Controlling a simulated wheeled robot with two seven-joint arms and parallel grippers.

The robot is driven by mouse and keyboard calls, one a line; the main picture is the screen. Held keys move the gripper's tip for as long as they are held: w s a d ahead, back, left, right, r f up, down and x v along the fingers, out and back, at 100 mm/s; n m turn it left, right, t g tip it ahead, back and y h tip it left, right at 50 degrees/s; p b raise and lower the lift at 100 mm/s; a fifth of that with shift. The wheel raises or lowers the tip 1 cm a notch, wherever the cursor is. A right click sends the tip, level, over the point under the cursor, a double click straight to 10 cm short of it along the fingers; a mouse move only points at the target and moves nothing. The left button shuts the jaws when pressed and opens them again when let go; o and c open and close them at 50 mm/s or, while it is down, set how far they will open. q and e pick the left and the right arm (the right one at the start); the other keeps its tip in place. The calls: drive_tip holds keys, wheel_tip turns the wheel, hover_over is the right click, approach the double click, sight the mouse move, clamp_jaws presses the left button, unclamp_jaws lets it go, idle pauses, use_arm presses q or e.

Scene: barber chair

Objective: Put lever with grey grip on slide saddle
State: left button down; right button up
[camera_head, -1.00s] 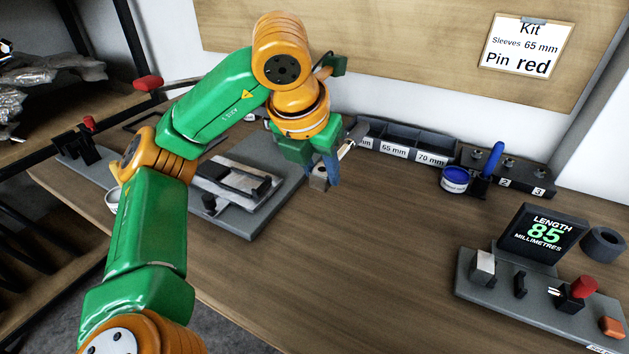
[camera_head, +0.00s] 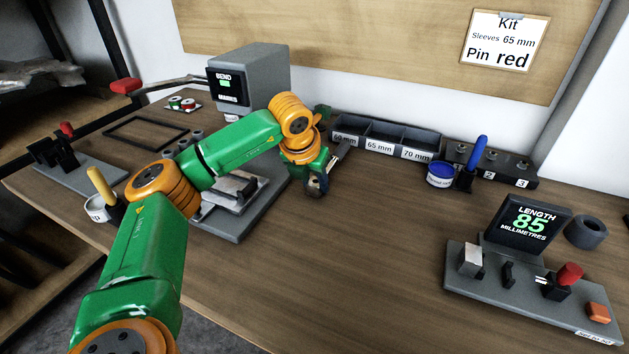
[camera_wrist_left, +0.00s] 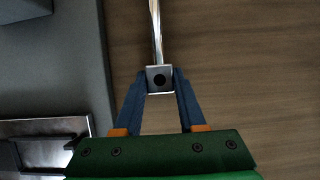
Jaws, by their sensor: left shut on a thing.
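My left gripper (camera_head: 314,186) is shut on the lever's steel end block, low over the table, right of the grey base plate. In the left wrist view, the fingers (camera_wrist_left: 160,76) grip the block (camera_wrist_left: 160,80), which has a dark hole facing the camera. The lever's shiny rod (camera_wrist_left: 156,30) runs out of the top of that view; its grip is out of frame there. In the head view the lever (camera_head: 342,152) slants up to the right. The slide (camera_head: 232,188), with a metal top, lies on the base plate (camera_head: 228,225), partly behind my arm. I cannot make out its saddle clearly. My right gripper is not in view.
A machine with a BEND screen (camera_head: 262,75) stands behind my arm. Sleeve bins (camera_head: 385,138) are close behind the lever. A blue-handled tool (camera_head: 474,160) and a length gauge (camera_head: 530,290) stand at the right. The middle of the table is clear.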

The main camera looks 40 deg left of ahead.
use_arm(q)
drive_tip(key=c, duration=0.5)
unclamp_jaws()
drive_tip(key=shift+f, duration=0.1)
